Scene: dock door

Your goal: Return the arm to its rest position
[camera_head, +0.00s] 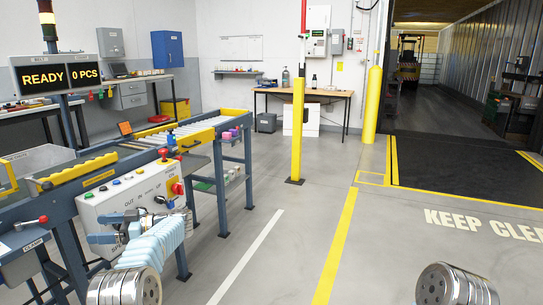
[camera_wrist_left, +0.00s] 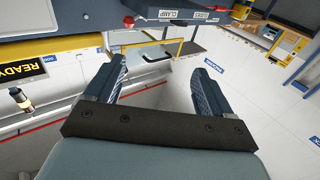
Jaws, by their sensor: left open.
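My left gripper (camera_head: 96,229) is in front of the conveyor's control box (camera_head: 102,208), low on the left of the head view. Its two dark blue fingers point left. In the left wrist view the left gripper (camera_wrist_left: 163,68) has its fingers well apart with nothing between them. My left arm's pale, ribbed wrist hides part of the control box's lower right. I cannot tell whether the gripper touches the box. My right gripper is out of view; only a round metal joint of mine shows at the bottom right.
The roller conveyor (camera_head: 188,134) with yellow rails runs along the left. A display (camera_head: 52,75) reads "READY 0 PCS". A yellow post (camera_head: 297,130) stands mid-floor, and a workbench (camera_head: 303,94) is at the back. The floor (camera_head: 400,262) in front and right is clear.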

